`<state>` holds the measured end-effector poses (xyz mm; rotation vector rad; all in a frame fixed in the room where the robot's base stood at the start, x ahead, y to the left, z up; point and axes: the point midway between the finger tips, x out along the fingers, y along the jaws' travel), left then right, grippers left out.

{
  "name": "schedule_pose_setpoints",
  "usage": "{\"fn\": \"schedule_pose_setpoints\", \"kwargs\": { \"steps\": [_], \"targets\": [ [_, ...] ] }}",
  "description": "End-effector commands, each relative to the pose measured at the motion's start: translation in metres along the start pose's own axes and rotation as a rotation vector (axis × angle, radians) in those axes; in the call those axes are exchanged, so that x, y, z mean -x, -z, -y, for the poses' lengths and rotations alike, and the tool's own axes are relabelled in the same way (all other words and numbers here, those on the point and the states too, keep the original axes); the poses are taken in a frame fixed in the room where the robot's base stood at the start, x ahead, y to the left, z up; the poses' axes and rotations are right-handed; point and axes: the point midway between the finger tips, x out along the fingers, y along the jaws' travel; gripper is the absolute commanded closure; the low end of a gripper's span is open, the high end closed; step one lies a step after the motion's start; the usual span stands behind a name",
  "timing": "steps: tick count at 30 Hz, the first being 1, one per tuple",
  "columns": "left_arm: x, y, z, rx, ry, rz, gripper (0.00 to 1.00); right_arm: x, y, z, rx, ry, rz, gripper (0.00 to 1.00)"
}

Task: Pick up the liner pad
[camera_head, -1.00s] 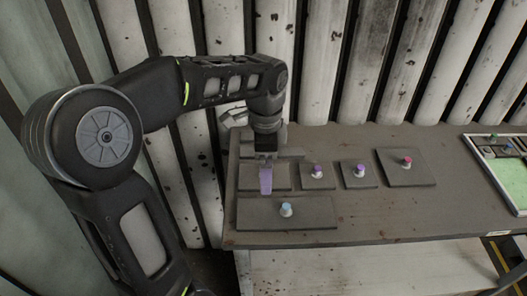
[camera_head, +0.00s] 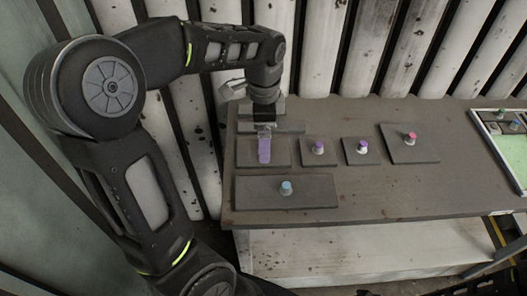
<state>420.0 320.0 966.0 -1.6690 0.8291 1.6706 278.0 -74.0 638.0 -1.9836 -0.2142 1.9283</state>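Several flat dark grey plates lie on the table, most with a small coloured knob; I cannot tell which one is the liner pad. A wide plate (camera_head: 250,192) with a blue knob (camera_head: 286,187) lies at the front. My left gripper (camera_head: 264,136) points down over a plate (camera_head: 279,153) behind it. A tall purple piece (camera_head: 264,152) shows right under the gripper, over that plate. It is too small to tell whether the fingers are closed on it or whether it touches the plate. My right gripper is not in view.
Two small plates with purple knobs (camera_head: 318,147) (camera_head: 363,146) and a larger plate with a red knob (camera_head: 411,137) lie to the right. A tray with a green floor (camera_head: 515,155) stands at the far right. The table front (camera_head: 420,195) is clear.

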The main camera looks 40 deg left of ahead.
Motion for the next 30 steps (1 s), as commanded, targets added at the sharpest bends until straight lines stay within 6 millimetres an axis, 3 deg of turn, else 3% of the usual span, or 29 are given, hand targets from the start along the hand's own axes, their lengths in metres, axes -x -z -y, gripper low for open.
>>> {"fn": "schedule_pose_setpoints", "kwargs": {
  "steps": [8, 19, 30],
  "targets": [
    [-0.004, 0.0, 0.001, 0.0, -0.001, 0.001, 0.0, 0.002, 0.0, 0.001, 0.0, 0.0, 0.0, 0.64],
    [-0.05, -0.001, 0.004, 0.0, -0.001, 0.001, 0.0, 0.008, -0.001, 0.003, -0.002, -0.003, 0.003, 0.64],
    [-0.052, 0.0, 0.004, 0.0, 0.0, -0.001, 0.0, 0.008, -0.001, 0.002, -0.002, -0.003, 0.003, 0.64]
  ]
}}
